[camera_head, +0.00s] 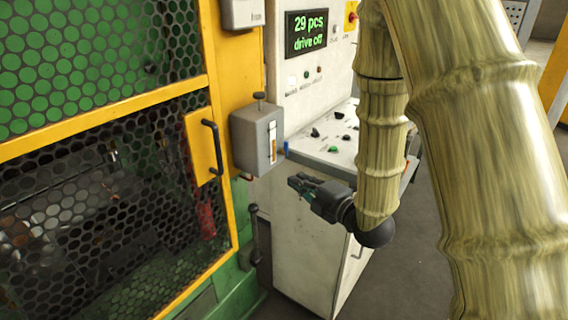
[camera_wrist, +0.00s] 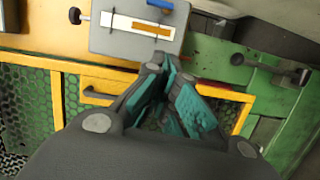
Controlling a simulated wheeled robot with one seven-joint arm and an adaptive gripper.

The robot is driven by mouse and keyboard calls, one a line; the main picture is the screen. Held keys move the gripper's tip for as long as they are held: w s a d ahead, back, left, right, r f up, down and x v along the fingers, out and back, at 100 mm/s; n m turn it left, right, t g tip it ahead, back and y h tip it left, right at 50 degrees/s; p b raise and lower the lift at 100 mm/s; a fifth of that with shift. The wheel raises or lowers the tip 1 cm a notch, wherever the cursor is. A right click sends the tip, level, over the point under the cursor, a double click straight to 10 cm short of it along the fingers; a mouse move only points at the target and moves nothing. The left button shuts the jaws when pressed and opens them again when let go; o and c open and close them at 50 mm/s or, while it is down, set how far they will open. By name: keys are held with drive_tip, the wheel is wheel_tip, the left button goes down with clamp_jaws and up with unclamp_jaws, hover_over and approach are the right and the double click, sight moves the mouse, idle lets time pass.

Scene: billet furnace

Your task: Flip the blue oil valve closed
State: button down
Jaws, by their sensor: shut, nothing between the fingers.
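The blue oil valve handle (camera_head: 286,148) is a small blue strip at the lower right side of a grey oil box (camera_head: 247,139) with a sight gauge. In the wrist view the blue handle (camera_wrist: 160,4) shows at the top edge, roughly parallel to the orange and white gauge (camera_wrist: 140,26); part of it may be cut off. My gripper (camera_head: 293,184) is shut and empty, below the blue handle and apart from it, pointing left. In the wrist view my gripper's teal-padded fingers (camera_wrist: 166,76) point toward the box's lower side.
A yellow-framed mesh door (camera_head: 110,118) with a black handle (camera_head: 212,147) stands left of the box. A white control cabinet (camera_head: 310,250) with a sloped button panel is close behind my gripper. A black lever (camera_head: 254,232) sticks out below the box. Grey floor is open at right.

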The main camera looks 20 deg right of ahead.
drive_tip(key=shift+r+n+y, duration=0.3)
drive_tip(key=shift+r+n, duration=0.2)
drive_tip(key=shift+r, duration=0.35)
drive_tip(key=p, duration=0.2)
approach(274, 148)
drive_tip(key=w+a, duration=0.2)
drive_tip(key=a, duration=0.1)
drive_tip(key=w+a, duration=0.1)
drive_tip(key=a, duration=0.1)
drive_tip(key=shift+w+a+f, duration=0.1)
drive_tip(key=shift+a+f, duration=0.05)
drive_tip(key=shift+a, duration=0.1)
drive_tip(key=shift+w+d+p, duration=0.35)
drive_tip(key=shift+w+d, duration=0.2)
drive_tip(key=shift+d, duration=0.25)
drive_tip(key=shift+w+d+p, duration=0.3)
drive_tip(key=shift+w+d, duration=0.25)
drive_tip(key=shift+d, duration=0.2)
drive_tip(key=shift+w+a, duration=0.1)
